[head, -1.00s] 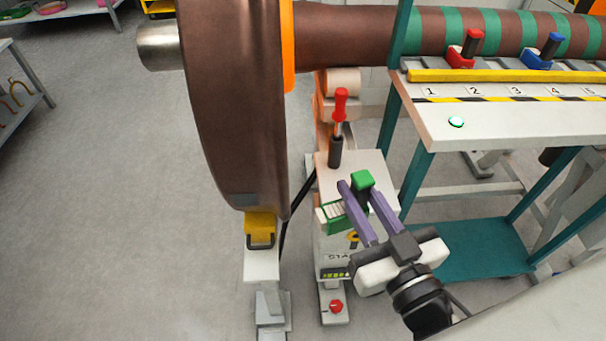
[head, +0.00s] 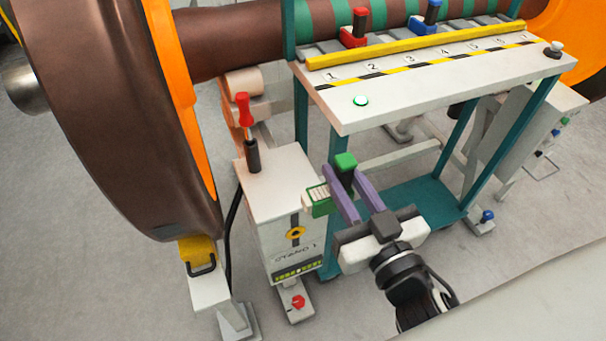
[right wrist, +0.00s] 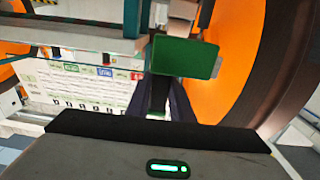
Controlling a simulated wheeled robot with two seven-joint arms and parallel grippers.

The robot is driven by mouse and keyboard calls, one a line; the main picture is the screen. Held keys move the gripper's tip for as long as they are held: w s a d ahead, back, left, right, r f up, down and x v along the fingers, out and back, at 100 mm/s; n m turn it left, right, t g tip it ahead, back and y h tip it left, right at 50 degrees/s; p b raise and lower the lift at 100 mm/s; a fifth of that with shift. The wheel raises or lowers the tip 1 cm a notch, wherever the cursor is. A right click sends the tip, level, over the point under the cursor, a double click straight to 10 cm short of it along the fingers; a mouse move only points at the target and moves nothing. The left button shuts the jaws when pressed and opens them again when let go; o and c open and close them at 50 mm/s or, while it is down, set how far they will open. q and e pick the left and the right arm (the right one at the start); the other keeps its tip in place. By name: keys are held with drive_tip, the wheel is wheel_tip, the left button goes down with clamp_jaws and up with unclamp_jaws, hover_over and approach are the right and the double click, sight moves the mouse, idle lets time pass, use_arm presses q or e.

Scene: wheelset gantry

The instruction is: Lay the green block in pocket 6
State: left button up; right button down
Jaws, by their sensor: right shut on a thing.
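My right gripper (head: 344,176) is shut on the green block (head: 345,161), whose green top shows above the purple fingers with a dark part between them. It is held in front of the numbered bench, below and left of its top. In the right wrist view the green block (right wrist: 185,56) shows as a broad green face beyond the fingers. The numbered strip (head: 430,56) labels the pockets; pocket 6 lies near its right end, partly hidden behind the yellow rail (head: 415,47). A red block (head: 355,29) and a blue block (head: 429,17) stand behind the rail. My left gripper is not in view.
The large brown wheel (head: 110,110) fills the left. A green light (head: 361,101) and a knob (head: 554,49) are on the bench.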

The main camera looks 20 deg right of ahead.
drive_tip(key=w+a+r, duration=0.2)
drive_tip(key=w+r, duration=0.1)
drive_tip(key=w, duration=0.6)
drive_tip(key=w+a+r, duration=0.2)
drive_tip(key=w+r, duration=0.2)
drive_tip(key=w, duration=0.5)
drive_tip(key=b, duration=0.2)
hover_over(287, 175)
wheel_tip(287, 175, down, 12)
drive_tip(key=f, duration=0.1)
drive_tip(key=shift+y, duration=0.3)
wheel_tip(287, 175, down, 5)
drive_tip(key=b, duration=0.3)
drive_tip(key=shift+r, duration=0.1)
